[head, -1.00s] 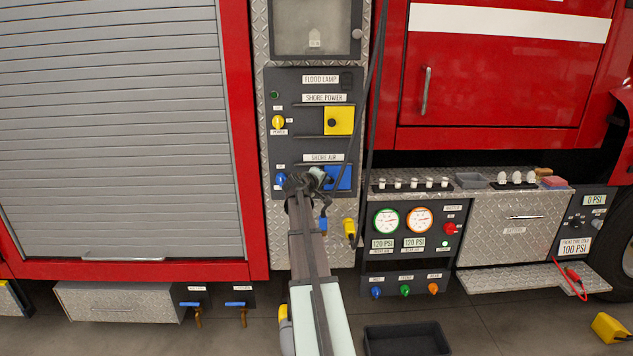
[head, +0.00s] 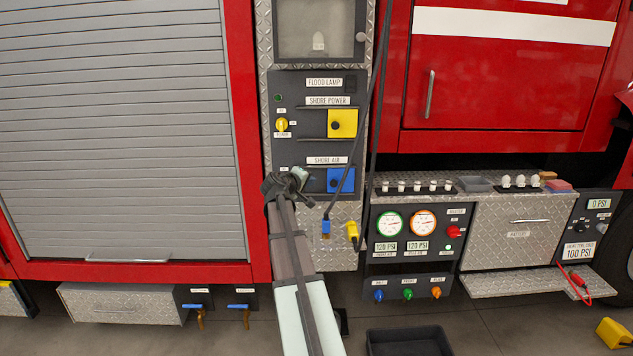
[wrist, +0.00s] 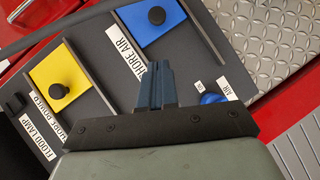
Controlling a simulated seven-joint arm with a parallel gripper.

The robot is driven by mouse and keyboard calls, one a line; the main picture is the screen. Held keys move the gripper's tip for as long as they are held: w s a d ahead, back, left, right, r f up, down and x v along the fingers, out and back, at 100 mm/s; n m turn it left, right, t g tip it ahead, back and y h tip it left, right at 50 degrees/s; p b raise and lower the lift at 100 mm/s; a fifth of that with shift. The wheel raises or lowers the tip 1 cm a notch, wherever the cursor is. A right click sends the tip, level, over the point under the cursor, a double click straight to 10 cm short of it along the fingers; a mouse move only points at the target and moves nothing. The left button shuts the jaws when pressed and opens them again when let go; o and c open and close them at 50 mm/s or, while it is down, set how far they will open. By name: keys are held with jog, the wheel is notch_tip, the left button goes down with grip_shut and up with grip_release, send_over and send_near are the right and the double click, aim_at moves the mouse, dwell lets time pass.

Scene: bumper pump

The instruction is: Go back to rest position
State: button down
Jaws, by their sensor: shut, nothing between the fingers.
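My gripper (wrist: 157,82) is shut and empty in the wrist view, its two blue fingers together in front of the dark panel near the "SHORE AIR" label. In the head view my arm reaches up from below, and its end is at the left part of the shore air panel; the fingers are hard to make out there. The blue shore air cover (head: 340,180) is just right of my arm's end and also shows in the wrist view (wrist: 152,24). The blue air knob (wrist: 213,98) is right of my fingers in the wrist view and is hidden behind my arm in the head view.
The yellow shore power cover (head: 342,123) and yellow knob (head: 281,125) are above. Dark cables hang beside the panel, with a blue plug (head: 326,228) and a yellow plug (head: 352,232). A gauge panel (head: 413,250) is to the right. A black tray (head: 408,343) lies on the floor.

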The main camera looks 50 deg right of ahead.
jog(key=shift+v, duration=1.8)
jog(key=s+a+f+m+g+y, duration=0.1)
jog(key=s+a+f+y, duration=0.3)
jog(key=a+f, duration=0.8)
jog(key=s+a+f+m+g+y, duration=0.1)
jog(key=s+a+f+y, duration=0.6)
jog(key=f, duration=1)
jog(key=s+a+f+m+g+y, duration=0.1)
jog(key=s+a+f+y, duration=0.1)
jog(key=a+f, duration=1.1)
jog(key=s+a+f+n+g, duration=0.1)
jog(key=s+a+f+g, duration=0.1)
jog(key=s+a+f, duration=0.5)
jog(key=s+a+f+n+g, duration=0.1)
jog(key=s+a+f+g, duration=0.1)
jog(key=s+a+f, duration=0.5)
jog(key=s+a+f+n+g+y, duration=0.1)
jog(key=s+a+f, duration=0.6)
jog(key=s, duration=0.8)
jog(key=shift+a+f+n+g, duration=0.3)
jog(key=shift+a+n+g, duration=0.15)
jog(key=shift+g, duration=0.65)
